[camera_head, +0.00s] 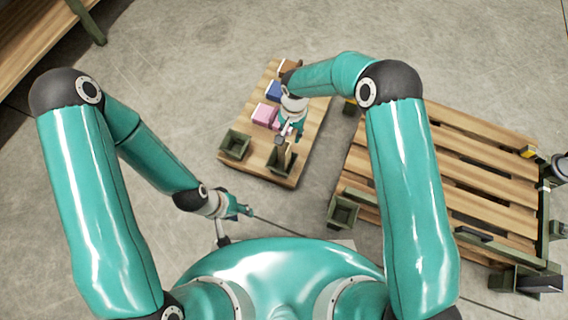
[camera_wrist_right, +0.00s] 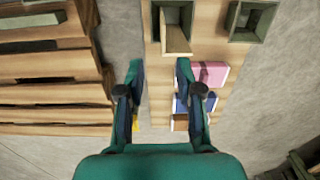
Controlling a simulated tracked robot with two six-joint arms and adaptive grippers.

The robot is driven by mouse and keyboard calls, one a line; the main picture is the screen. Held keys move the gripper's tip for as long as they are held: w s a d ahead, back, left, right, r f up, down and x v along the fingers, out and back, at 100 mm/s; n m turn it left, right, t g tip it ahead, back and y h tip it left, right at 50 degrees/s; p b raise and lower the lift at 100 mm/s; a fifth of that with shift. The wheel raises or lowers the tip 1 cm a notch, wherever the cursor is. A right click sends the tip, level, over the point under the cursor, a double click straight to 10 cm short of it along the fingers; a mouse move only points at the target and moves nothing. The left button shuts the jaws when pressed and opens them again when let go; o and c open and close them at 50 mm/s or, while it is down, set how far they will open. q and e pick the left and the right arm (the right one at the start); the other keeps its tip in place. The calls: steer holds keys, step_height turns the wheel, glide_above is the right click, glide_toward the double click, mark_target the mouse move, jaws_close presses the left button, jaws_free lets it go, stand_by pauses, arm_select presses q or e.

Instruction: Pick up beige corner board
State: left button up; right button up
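A beige board (camera_head: 286,157) stands in a dark green bin (camera_head: 271,163) at the near end of a low wooden table (camera_head: 232,160). It also shows in the right wrist view (camera_wrist_right: 175,40), inside the bin (camera_wrist_right: 158,22) at the top. My right gripper (camera_head: 287,134) is above the table, just beyond that bin. Its two fingers (camera_wrist_right: 159,72) are apart with nothing between them. My left gripper (camera_head: 243,210) is low in front of my body, away from the table; its finger opening is too small to judge.
A second green bin (camera_head: 235,145) stands at the table's left corner. Pink boxes (camera_head: 264,114), a blue box (camera_head: 273,91) and a brown box (camera_head: 288,67) lie further along.

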mark_target(289, 148)
steer(key=f+b, duration=0.1)
steer(key=f, duration=0.3)
steer(key=f+b, duration=0.1)
steer(key=f, duration=0.3)
steer(key=w+f+b, duration=0.1)
steer(key=f, duration=0.3)
steer(key=shift+a, duration=0.2)
steer(key=shift+w+f+b, duration=0.2)
steer(key=shift+f+b, duration=0.5)
steer(key=shift+f, duration=0.65)
steer(key=shift+w+f+b, duration=0.15)
steer(key=shift+f+b, duration=0.5)
steer(key=shift+f, duration=0.65)
arm_select(q)
step_height(289, 148, down, 7)
steer(key=shift+r, duration=0.2)
arm_select(e)
jaws_close()
